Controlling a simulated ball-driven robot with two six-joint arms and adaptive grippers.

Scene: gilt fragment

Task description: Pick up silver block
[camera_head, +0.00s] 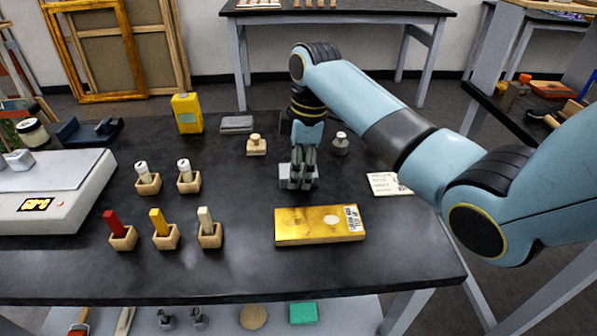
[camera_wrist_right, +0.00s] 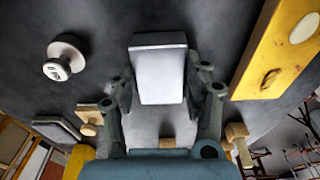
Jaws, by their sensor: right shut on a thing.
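The silver block (camera_head: 285,174) is on the black table, behind the gold panel. My right gripper (camera_head: 298,183) comes down over it from above and partly hides it. In the right wrist view the silver block (camera_wrist_right: 160,72) sits between the two fingers of my right gripper (camera_wrist_right: 161,88), one finger against each side. The gripper is shut on it. I cannot tell whether the block touches the table or hangs just above it. My left gripper is not in view.
A gold panel (camera_head: 300,224) lies in front of the block. A grey weight (camera_head: 341,146) and a wooden piece (camera_head: 256,146) stand behind. Several small wooden holders are at left, beside a scale (camera_head: 45,215). A paper card (camera_head: 384,183) lies at right.

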